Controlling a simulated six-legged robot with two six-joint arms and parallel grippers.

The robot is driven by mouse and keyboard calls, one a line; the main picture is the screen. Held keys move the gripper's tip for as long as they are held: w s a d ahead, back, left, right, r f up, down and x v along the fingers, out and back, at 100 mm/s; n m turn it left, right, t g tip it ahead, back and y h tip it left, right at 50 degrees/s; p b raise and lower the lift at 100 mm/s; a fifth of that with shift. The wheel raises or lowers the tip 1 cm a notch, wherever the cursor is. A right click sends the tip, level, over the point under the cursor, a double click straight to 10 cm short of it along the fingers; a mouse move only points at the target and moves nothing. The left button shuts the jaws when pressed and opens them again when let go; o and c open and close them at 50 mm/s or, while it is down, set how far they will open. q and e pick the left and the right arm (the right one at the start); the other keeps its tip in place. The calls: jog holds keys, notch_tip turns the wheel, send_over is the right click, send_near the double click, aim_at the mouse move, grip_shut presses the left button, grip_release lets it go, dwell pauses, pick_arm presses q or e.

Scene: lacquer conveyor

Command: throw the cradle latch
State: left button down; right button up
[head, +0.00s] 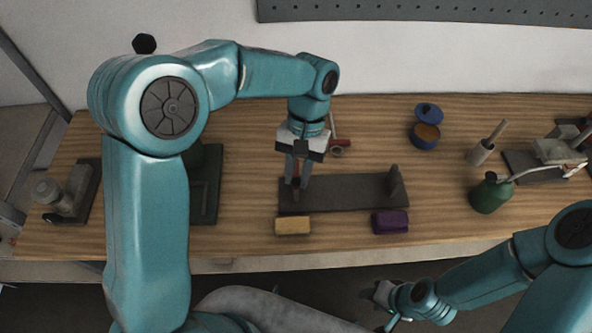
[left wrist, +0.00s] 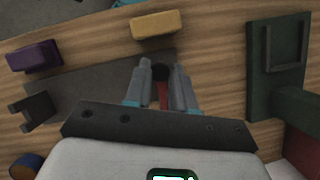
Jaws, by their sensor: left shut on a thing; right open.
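The cradle (head: 345,196) is a dark grey plate on the wooden bench with an upright bracket at its right end; its plate also shows in the left wrist view (left wrist: 92,88). The latch (left wrist: 163,96) is a red lever with a dark round end, at the cradle's left end. My left gripper (head: 297,186) points down over that end, shut on the latch, with a finger on each side in the left wrist view (left wrist: 162,88). The fingers partly hide the latch in the head view. My right gripper (head: 384,296) is open and empty in front of the bench.
A yellow block (head: 293,225) and a purple block (head: 390,221) lie at the cradle's front edge. A dark green stand (head: 204,205) is to the left. A blue tin (head: 424,140), a green can (head: 490,193) and a pestle-like tool (head: 482,151) stand to the right.

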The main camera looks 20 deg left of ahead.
pick_arm(q)
jog(key=shift+w+r, duration=0.1)
jog(key=shift+r, duration=0.05)
jog(key=c, duration=0.9)
grip_release()
jog(key=shift+c, duration=0.2)
jog(key=p+v, duration=0.1)
jog(key=v, duration=1.5)
jog(key=shift+r, duration=0.1)
